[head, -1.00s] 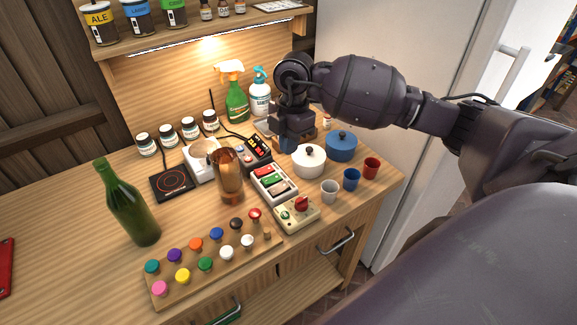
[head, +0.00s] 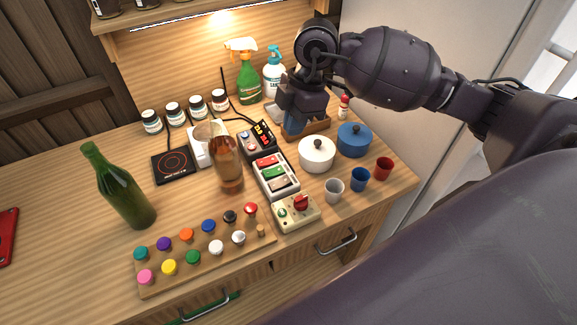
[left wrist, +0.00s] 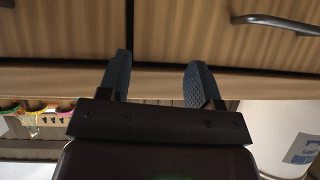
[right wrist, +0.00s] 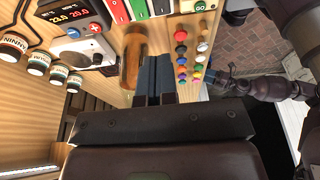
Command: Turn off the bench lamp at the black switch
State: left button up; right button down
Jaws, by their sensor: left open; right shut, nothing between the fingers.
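The bench lamp strip (head: 200,21) glows under the shelf at the top of the head view; it is lit. A white panel (head: 291,190) with red, green and pale rocker switches stands mid-bench; I cannot make out for sure which switch is the black one. My right gripper (head: 291,124) is shut and empty, fingers down, above the back of the bench, left of the blue pot. Its fingers (right wrist: 155,76) also show in the right wrist view. My left gripper (left wrist: 157,72) is open and empty, facing the drawer fronts in the left wrist view.
A brown glass bottle (head: 228,165) stands left of the panel, a white pot (head: 317,154) and blue pot (head: 354,140) to its right. A red-knob box (head: 297,213) and a rack of coloured knobs (head: 205,262) are in front. A green bottle (head: 122,190) stands left.

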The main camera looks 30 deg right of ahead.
aim_at(283, 181)
jog(key=shift+a, duration=0.1)
jog(key=shift+f, duration=0.1)
jog(key=x, duration=0.8)
jog(key=d+x, duration=0.1)
jog(key=x, duration=0.3)
jog(key=shift+s+f, duration=0.1)
jog(key=shift+f, duration=0.1)
jog(key=shift+x, duration=0.75)
jog(key=shift+d, duration=0.25)
jog(key=shift+f, duration=0.1)
